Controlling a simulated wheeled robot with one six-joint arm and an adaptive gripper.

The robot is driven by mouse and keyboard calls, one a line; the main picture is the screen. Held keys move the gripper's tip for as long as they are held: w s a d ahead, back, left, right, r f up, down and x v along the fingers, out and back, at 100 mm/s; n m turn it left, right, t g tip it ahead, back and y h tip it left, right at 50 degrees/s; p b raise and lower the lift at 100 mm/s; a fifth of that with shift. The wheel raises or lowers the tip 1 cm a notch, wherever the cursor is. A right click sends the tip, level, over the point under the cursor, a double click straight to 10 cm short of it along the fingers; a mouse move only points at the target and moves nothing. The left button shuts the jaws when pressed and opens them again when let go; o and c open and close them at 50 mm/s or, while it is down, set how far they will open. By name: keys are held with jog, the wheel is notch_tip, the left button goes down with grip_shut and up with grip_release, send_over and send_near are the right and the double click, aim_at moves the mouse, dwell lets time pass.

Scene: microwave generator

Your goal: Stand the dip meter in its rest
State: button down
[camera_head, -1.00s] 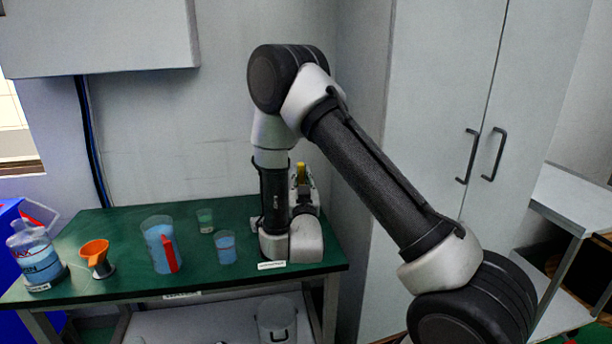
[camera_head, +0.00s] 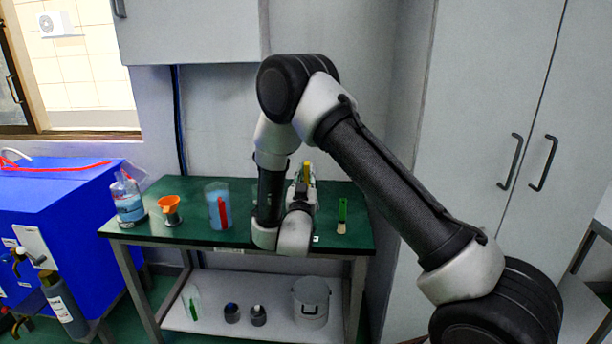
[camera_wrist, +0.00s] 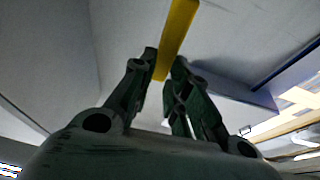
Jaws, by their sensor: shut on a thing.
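My gripper (camera_head: 304,186) points upward above the back of the green table, partly hidden behind my arm. It is shut on a yellow bar, which I take to be the dip meter (camera_head: 308,172). In the wrist view the dip meter (camera_wrist: 176,38) stands up between the two fingertips of my gripper (camera_wrist: 164,68), with its far end out of the frame. A small pale block with a green upright piece (camera_head: 342,216) stands at the table's right end. I cannot tell whether this is the rest.
On the green table (camera_head: 180,190) stand a bottle of blue liquid (camera_head: 128,203), an orange funnel (camera_head: 168,204) and a jug with a red handle (camera_head: 212,206). The lower shelf holds a metal pot (camera_head: 311,300). A blue bin (camera_head: 75,215) is left, a cabinet right.

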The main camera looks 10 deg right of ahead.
notch_tip(320, 180, down, 8)
jog(key=shift+f, duration=0.25)
dwell(0.8)
jog(key=shift+f, duration=0.4)
dwell(0.4)
jog(key=c, duration=1.3)
grip_release()
jog(key=v, duration=1.2)
